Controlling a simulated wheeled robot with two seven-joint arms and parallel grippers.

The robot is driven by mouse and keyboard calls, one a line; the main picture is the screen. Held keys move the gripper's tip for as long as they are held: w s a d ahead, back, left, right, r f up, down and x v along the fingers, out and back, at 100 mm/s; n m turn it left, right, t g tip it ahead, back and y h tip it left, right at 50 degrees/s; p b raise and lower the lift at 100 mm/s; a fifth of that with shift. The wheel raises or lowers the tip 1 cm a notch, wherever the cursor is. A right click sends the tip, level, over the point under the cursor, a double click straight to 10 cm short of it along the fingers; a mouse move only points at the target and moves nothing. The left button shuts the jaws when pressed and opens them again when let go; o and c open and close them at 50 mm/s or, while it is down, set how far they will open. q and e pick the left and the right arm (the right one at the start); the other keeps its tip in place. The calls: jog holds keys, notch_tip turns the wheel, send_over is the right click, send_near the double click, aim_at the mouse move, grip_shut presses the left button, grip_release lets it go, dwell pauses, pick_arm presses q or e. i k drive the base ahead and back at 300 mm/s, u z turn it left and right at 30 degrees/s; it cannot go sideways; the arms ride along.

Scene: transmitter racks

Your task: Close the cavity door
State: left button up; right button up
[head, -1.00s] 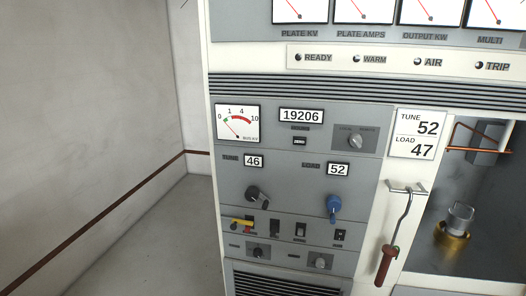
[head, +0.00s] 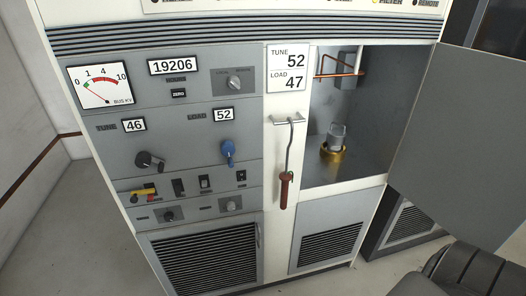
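The cavity door (head: 465,150) is a grey panel hinged on the right side of the cavity opening. It stands wide open, swung out to the right. The open cavity (head: 385,110) shows a copper loop (head: 340,73) at the top and a tube with a brass base (head: 334,150) on its floor. Part of a dark grey arm link of mine (head: 465,270) is at the lower right, below the door and apart from it in the picture. Neither gripper is in view.
A hook with a red handle (head: 286,190) hangs left of the opening, beneath a TUNE 52, LOAD 47 card (head: 286,68). A control panel (head: 190,115) with knobs and a meter is at left. Vented panels (head: 203,262) sit below. Bare floor (head: 80,235) is at left.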

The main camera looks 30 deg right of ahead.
aim_at(460, 159)
jog(key=z, duration=2.65)
jog(key=i, duration=0.6)
jog(key=u, duration=0.85)
